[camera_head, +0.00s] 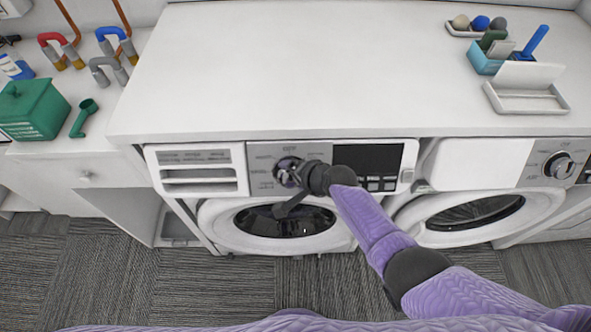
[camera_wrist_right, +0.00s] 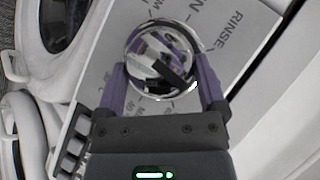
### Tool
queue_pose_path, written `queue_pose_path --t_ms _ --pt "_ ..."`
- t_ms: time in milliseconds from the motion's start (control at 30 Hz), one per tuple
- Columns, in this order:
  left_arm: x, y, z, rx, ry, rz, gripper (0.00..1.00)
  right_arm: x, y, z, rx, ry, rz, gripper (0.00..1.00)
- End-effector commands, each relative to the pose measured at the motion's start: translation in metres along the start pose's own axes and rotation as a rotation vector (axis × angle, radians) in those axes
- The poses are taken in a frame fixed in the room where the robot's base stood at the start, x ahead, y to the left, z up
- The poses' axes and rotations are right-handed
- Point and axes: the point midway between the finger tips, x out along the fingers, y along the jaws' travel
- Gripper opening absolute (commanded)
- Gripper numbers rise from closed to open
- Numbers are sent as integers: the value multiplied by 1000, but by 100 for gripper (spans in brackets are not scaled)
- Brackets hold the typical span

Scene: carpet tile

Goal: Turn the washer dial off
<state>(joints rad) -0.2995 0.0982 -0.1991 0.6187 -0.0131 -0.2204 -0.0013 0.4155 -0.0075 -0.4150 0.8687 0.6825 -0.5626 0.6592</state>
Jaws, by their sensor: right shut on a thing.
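The washer (camera_head: 215,222) on the left has a grey dial panel (camera_head: 262,160) with a round chrome dial. My right gripper (camera_head: 288,172) is at this dial and covers much of it in the head view. In the right wrist view, the shiny dial (camera_wrist_right: 162,60) sits between the two purple fingers of my right gripper (camera_wrist_right: 163,85), which are shut on its sides. The panel lettering around it includes "RINSE"; the dial's pointer setting cannot be read. My left gripper is not in view.
A second machine (camera_head: 470,212) with its own dial (camera_head: 560,166) stands to the right. The white countertop (camera_head: 300,70) above is mostly clear, with a blue caddy (camera_head: 484,62) and a tray (camera_head: 525,100) at right. A green box (camera_head: 32,108) sits at far left.

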Motion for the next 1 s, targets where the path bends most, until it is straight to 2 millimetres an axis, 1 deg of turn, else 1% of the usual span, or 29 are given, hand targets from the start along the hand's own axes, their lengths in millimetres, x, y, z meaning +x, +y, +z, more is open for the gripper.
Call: queue_pose_path --t_ms 33,300,533,867,900,933,1000 --pt "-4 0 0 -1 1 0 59 -1 -2 0 -19 -1 16 31" --pt "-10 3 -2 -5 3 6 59 0 -2 1 -96 3 75 31" --pt "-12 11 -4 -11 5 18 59 0 -1 1 -117 4 92 31" --pt "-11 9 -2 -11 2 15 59 1 -1 2 -119 4 93 31" --pt "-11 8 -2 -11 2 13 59 1 -1 2 -119 4 93 92" --pt "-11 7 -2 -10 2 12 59 1 -1 2 -119 4 93 98" --pt "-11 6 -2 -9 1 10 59 1 -1 1 -118 5 93 100"
